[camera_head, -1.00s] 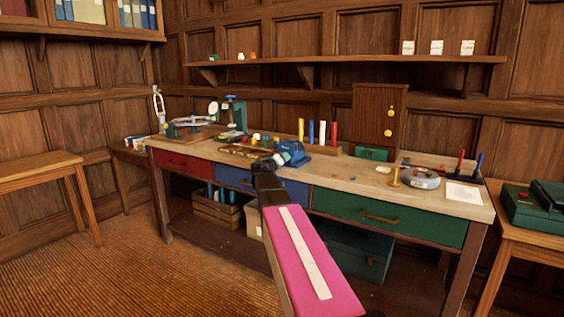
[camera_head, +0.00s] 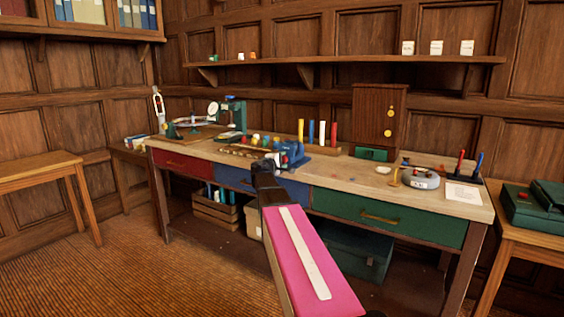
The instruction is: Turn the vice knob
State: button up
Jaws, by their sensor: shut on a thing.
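The blue vice (camera_head: 294,156) stands on the workbench near its front edge, left of the row of upright coloured sticks. My gripper (camera_head: 274,160) is at the vice's front left side, at the end of my pink-covered arm. It is shut on the vice knob, which is mostly hidden behind the fingers and wrist. The fingertips are small and dark here, so the exact grip on the knob does not show clearly.
The workbench (camera_head: 450,202) carries a green machine (camera_head: 232,116) at left, small coloured knobs behind the vice, upright sticks (camera_head: 322,131), a wooden cabinet (camera_head: 370,118) and a round grey device (camera_head: 420,178) at right. Bare bench top lies right of the vice.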

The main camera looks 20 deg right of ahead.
jog(key=n, duration=0.4)
jog(key=shift+n, duration=0.4)
jog(key=n, duration=0.3)
jog(key=shift+n, duration=0.3)
jog(key=n, duration=0.7)
jog(key=shift+a, duration=0.1)
jog(key=n, duration=0.3)
jog(key=shift+n, duration=0.4)
jog(key=n, duration=0.4)
jog(key=shift+n, duration=0.3)
jog(key=n, duration=0.4)
jog(key=shift+n, duration=1.9)
